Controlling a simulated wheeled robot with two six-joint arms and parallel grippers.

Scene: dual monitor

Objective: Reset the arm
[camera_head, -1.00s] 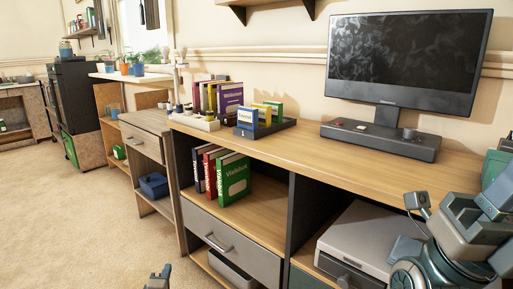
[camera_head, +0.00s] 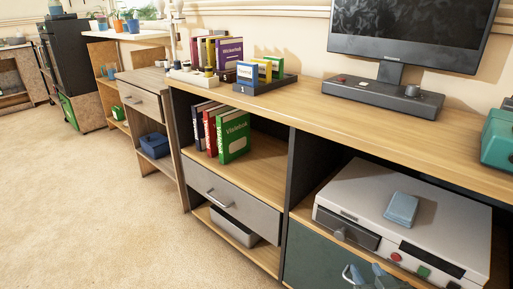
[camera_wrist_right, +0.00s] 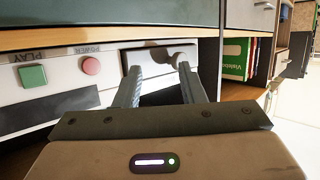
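My right gripper (camera_head: 366,274) is at the bottom edge of the head view, in front of the dark green drawer front (camera_head: 318,262) and below the white player device (camera_head: 383,216). In the right wrist view the right gripper's two fingers (camera_wrist_right: 158,68) stand apart with nothing between them. The device's front, with a green PLAY button (camera_wrist_right: 33,76), a red POWER button (camera_wrist_right: 91,66) and a knob (camera_wrist_right: 172,55), lies beyond the fingers. Whether they touch it is unclear. My left gripper is outside the view.
The wooden desk (camera_head: 330,115) holds a monitor (camera_head: 410,32), a book tray (camera_head: 265,85) and a teal object (camera_head: 498,138) at right. Books (camera_head: 235,137) stand on a shelf above a grey drawer (camera_head: 232,197). The carpet (camera_head: 80,200) at left is open floor.

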